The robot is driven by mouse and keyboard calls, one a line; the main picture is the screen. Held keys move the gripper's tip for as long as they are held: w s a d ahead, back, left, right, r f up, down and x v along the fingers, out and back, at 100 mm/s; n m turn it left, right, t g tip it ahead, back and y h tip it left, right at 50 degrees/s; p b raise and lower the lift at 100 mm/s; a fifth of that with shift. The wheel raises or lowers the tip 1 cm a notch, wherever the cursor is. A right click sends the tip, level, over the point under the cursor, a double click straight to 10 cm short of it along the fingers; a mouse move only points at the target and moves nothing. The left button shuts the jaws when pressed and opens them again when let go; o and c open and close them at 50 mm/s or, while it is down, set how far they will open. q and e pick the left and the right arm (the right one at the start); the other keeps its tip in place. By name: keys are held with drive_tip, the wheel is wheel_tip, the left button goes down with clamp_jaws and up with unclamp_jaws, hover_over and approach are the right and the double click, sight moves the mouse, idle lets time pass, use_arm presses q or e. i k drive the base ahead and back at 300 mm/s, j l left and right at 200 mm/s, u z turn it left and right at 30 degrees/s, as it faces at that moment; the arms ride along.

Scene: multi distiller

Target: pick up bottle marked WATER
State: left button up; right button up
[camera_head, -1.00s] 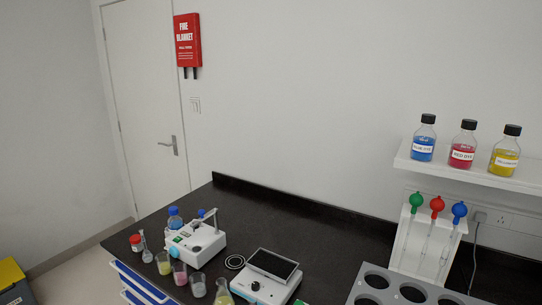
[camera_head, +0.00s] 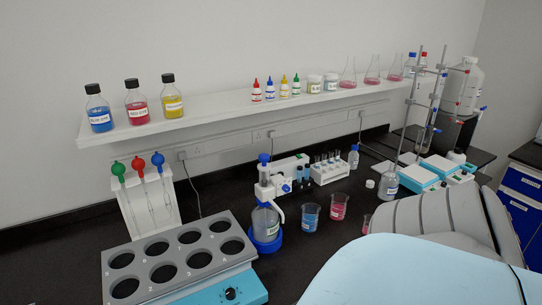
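No label reading WATER can be made out. A clear bottle with a white label (camera_head: 388,184) stands on the black bench right of centre, its text too small to read. A small bottle with a blue cap (camera_head: 353,157) stands behind it to the left. A dispenser bottle (camera_head: 265,222) with a blue and white pump top stands nearer, at the middle. Neither of my grippers is in view. A large grey and pale blue part, probably mine, covers the lower right and hides the bench there.
A heating block with several round wells (camera_head: 203,283) sits at the front left. Two beakers, blue (camera_head: 311,219) and pink (camera_head: 338,207), stand near the middle. A wall shelf (camera_head: 215,115) holds dye bottles and flasks. Retort stands and white jugs (camera_head: 470,82) are at the right.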

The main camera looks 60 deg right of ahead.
sight(388, 182)
drive_tip(key=z, duration=2.75)
drive_tip(key=i+l+u, duration=0.1)
drive_tip(key=u, duration=0.3)
drive_tip(key=i+l+u, duration=0.1)
drive_tip(key=u, duration=0.3)
drive_tip(key=l+u, duration=0.4)
drive_tip(key=i+l+u, duration=0.2)
drive_tip(key=l, duration=0.25)
drive_tip(key=l+u, duration=0.2)
drive_tip(key=l, duration=0.25)
drive_tip(key=k, duration=0.05)
